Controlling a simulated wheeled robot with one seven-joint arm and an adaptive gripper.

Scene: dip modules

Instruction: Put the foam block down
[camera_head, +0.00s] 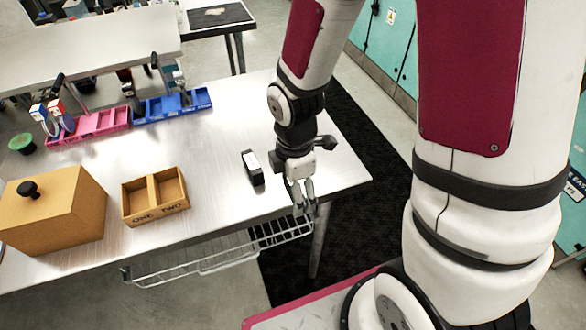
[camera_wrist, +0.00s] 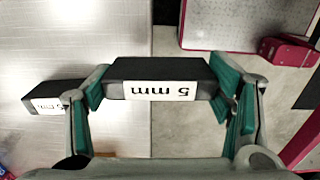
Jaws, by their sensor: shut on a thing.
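My gripper (camera_head: 301,198) is at the near right edge of the metal table, fingers pointing down. In the wrist view its teal-padded fingers are shut on the sides of a dark foam block (camera_wrist: 160,70) with a white "5 mm" label. The held block is partly over the table edge, with floor showing beyond it. It cannot be made out clearly in the head view. A second dark block (camera_head: 253,167), also labelled "5 mm" in the wrist view (camera_wrist: 55,94), rests on the table to the left of my gripper.
The table (camera_head: 225,150) is clear around the second block. A wooden two-part tray (camera_head: 155,219) marked ONE and TWO and a lidded wooden box (camera_head: 55,212) stand left. Pink (camera_head: 103,124) and blue (camera_head: 200,98) bins line the back. A wire basket (camera_head: 215,262) hangs below the front edge.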

